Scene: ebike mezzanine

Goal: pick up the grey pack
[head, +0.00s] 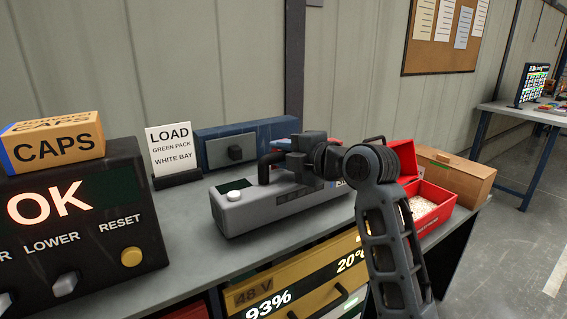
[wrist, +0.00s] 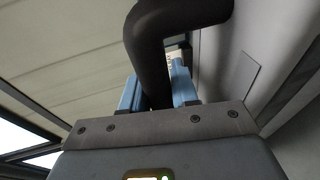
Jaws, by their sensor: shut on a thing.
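The grey pack (head: 262,212) is a long grey box with a white round button on its top left and a dark handle (head: 266,165). It looks level on the bench; I cannot tell whether any gap lies beneath it. My gripper (head: 281,160) is at the handle, above the pack. In the wrist view, the blue finger pads of my gripper (wrist: 157,88) are on either side of the curved black handle (wrist: 150,45), shut on it. My arm hides the right end of the pack in the head view.
A blue unit (head: 262,131) stands close behind the pack. A LOAD sign (head: 172,151) and a black OK console (head: 85,225) with a CAPS box (head: 52,142) are left. An open red box (head: 432,207) and a cardboard box (head: 458,175) are right. Yellow packs (head: 290,282) sit below the bench's front edge.

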